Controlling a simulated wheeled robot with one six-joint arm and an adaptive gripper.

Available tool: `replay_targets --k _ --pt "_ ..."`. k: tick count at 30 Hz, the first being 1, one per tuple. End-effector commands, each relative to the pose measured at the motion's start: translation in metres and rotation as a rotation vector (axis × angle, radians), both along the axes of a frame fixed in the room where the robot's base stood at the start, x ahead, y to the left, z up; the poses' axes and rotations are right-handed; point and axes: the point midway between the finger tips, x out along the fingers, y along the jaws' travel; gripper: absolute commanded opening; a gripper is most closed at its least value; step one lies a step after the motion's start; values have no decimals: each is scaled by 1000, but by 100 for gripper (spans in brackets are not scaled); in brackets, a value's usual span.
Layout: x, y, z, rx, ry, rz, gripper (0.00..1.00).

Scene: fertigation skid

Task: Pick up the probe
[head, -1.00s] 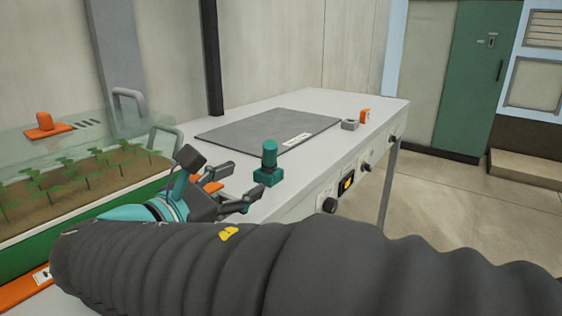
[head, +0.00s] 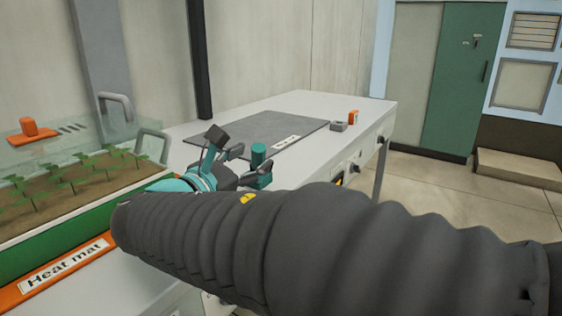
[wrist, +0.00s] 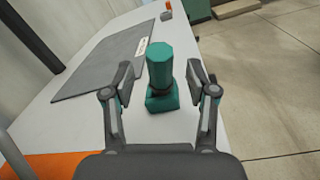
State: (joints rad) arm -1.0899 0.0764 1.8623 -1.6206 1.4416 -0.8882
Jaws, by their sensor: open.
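The probe is a teal cylinder with a dark band, standing upright in a teal block-like base on the white bench. In the wrist view the probe (wrist: 160,66) stands ahead, between my open fingers. My gripper (wrist: 160,90) has one finger on each side, apart from the probe. In the head view the probe's top (head: 259,155) shows just beyond my gripper (head: 250,165), and its base is partly hidden by the fingers. I cannot tell from these views how far the fingertips reach along it.
A grey mat (head: 270,132) with a white label lies on the bench (head: 350,108) behind the probe. A small grey block (head: 338,127) and an orange item (head: 353,117) sit near the right edge. A seedling tray (head: 70,185) with a clear cover stands at left, above an orange heat mat (head: 95,268).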

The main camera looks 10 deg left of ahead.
Motion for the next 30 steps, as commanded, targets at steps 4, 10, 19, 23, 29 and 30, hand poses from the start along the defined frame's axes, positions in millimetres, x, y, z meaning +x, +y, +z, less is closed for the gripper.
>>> replay_targets --k 4,10,19,23,29,30 --pt "21 -8 0 0 0 -2 57" --pt "32 -11 0 -1 0 0 57" --pt "31 -11 0 -1 0 0 30" --pt "31 -11 0 -1 0 0 0" --pt "31 -11 0 0 0 0 0" --pt "31 -11 0 0 0 0 0"
